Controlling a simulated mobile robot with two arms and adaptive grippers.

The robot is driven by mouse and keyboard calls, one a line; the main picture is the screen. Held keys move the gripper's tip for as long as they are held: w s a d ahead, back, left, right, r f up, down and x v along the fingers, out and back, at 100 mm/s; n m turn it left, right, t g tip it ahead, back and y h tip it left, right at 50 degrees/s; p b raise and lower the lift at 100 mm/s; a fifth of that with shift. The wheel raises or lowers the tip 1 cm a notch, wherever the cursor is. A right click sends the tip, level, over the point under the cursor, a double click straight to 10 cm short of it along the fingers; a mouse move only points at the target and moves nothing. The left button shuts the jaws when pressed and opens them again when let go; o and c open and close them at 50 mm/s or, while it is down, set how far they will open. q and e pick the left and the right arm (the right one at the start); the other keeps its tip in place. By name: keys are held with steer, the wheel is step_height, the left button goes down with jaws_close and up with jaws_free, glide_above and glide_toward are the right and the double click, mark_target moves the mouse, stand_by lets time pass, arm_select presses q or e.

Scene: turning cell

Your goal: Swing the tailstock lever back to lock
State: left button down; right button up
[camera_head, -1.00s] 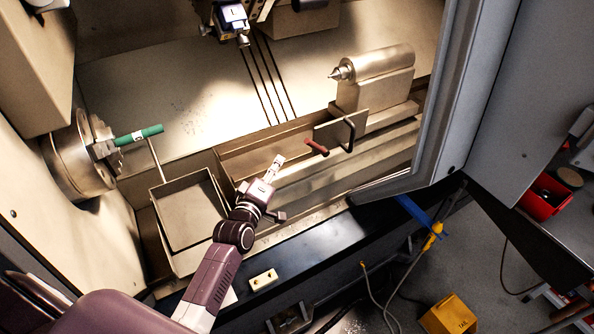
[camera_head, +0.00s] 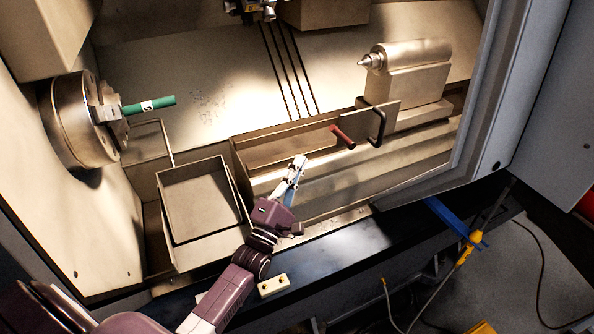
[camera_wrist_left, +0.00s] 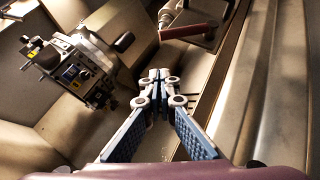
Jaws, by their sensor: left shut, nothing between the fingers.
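The tailstock lever shows as a dark red grip (camera_head: 342,137) beside an upright metal plate (camera_head: 368,116), below and left of the tailstock (camera_head: 408,86). In the left wrist view the red grip (camera_wrist_left: 186,31) lies sideways near the top, beyond the fingertips. My left gripper (camera_head: 301,162) is below and left of the lever in the head view, apart from it. Its fingers are together and empty; they also meet in the left wrist view (camera_wrist_left: 157,76). My right gripper is in neither current view.
A black bent handle (camera_head: 380,126) stands right of the lever. The chuck (camera_head: 75,120) holds a green bar (camera_head: 150,105) at left. An open tray (camera_head: 163,222) lies left of my left gripper. A door frame (camera_head: 476,110) edges the opening at right. A tool unit (camera_wrist_left: 82,75) shows at left in the wrist view.

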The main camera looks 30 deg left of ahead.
arm_select(q)
steer(key=w+d+r+p, duration=0.2)
steer(key=w+r, duration=0.2)
steer(key=w, duration=0.3)
steer(key=shift+w+d+r, duration=0.2)
steer(key=shift+d, duration=0.15)
step_height(320, 180, up, 6)
steer(key=m+g+h+p, duration=0.1)
steer(key=m+g+p, duration=0.3)
steer(key=p, duration=0.6)
glide_above(341, 136)
steer(key=shift+w+d+f, duration=0.15)
steer(key=shift+w+d, duration=0.05)
steer(key=shift+d, duration=0.05)
stand_by(0.4)
stand_by(0.4)
